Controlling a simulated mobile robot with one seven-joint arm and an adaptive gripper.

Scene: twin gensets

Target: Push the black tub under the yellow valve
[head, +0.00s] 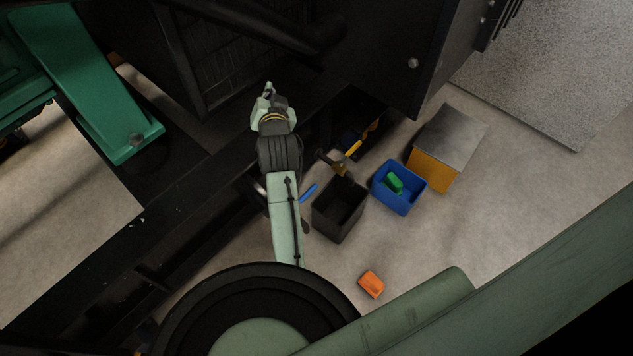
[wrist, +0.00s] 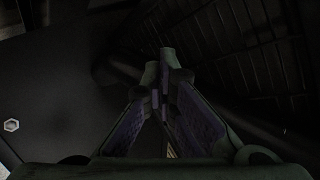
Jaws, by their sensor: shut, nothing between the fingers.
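The black tub (head: 338,209) stands upright and open on the floor in the head view, just right of my forearm. A yellow handle (head: 355,148) shows above and behind it, beside a brass-coloured fitting (head: 333,164); this looks like the yellow valve. From above I cannot tell whether the tub's back edge reaches under it. A blue handle (head: 309,192) shows at the tub's left side. My gripper (head: 268,89) is well up and left of the tub, by the dark machine frame. In the wrist view its fingers (wrist: 166,62) are together and empty. The tub is not in the wrist view.
A blue tub (head: 412,204) holding a green block (head: 394,183) stands right of the black tub. Beyond it is a yellow box with a grey top (head: 449,132). An orange block (head: 371,284) lies on the floor. Dark machine panels (head: 385,55) crowd the gripper.

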